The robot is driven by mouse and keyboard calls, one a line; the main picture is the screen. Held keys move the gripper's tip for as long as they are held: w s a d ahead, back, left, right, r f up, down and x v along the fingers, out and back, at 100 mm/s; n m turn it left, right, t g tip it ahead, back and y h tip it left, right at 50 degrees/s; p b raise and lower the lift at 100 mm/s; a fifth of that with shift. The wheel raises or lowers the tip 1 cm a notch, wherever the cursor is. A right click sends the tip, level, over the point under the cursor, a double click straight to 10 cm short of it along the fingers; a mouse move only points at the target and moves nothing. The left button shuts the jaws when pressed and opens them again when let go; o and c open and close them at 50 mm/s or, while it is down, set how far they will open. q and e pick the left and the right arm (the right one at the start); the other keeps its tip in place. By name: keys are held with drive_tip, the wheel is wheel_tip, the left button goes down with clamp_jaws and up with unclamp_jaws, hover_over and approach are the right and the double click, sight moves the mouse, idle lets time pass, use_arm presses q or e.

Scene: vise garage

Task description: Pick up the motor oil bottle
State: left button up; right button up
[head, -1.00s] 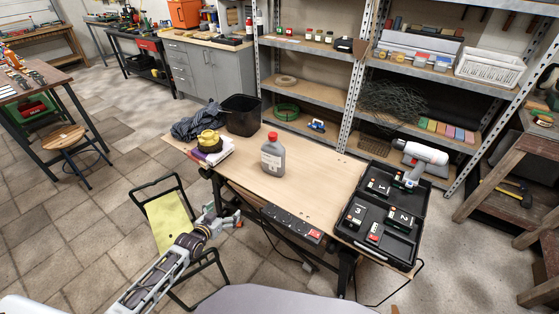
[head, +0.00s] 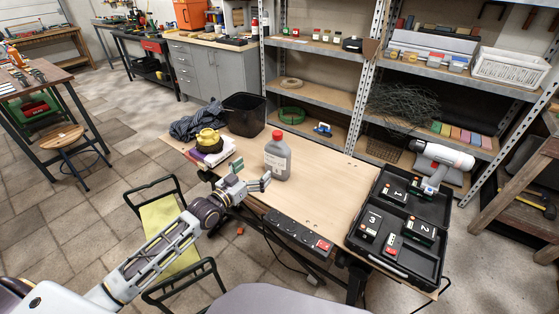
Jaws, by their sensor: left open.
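The motor oil bottle (head: 278,158) is grey with a red cap and a pale label. It stands upright on the wooden workbench (head: 318,192), near its middle left. My left gripper (head: 252,174) is open at the front edge of the bench, just left of the bottle's lower part. Its fingers point toward the bottle, and nothing shows between them. I cannot tell whether a fingertip touches the bottle. My right gripper is not in view.
A black bin (head: 244,114) stands behind. A black case (head: 402,224) with a drill (head: 440,160) lies at the right. A power strip (head: 298,229) runs along the front edge. Bench between bottle and case is clear.

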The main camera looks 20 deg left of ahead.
sight(273, 154)
use_arm(q)
drive_tip(key=shift+w, duration=0.15)
drive_tip(key=shift+b+x, duration=0.5)
drive_tip(key=shift+x, duration=3.7)
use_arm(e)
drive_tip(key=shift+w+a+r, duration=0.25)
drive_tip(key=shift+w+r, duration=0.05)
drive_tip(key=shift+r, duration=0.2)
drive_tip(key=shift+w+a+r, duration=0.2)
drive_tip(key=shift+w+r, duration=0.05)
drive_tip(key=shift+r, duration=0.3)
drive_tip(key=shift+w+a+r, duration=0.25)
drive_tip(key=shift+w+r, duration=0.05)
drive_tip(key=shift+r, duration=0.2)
use_arm(q)
drive_tip(key=shift+f, duration=0.1)
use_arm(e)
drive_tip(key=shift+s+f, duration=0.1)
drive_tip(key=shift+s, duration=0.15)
use_arm(q)
drive_tip(key=shift+w, duration=0.15)
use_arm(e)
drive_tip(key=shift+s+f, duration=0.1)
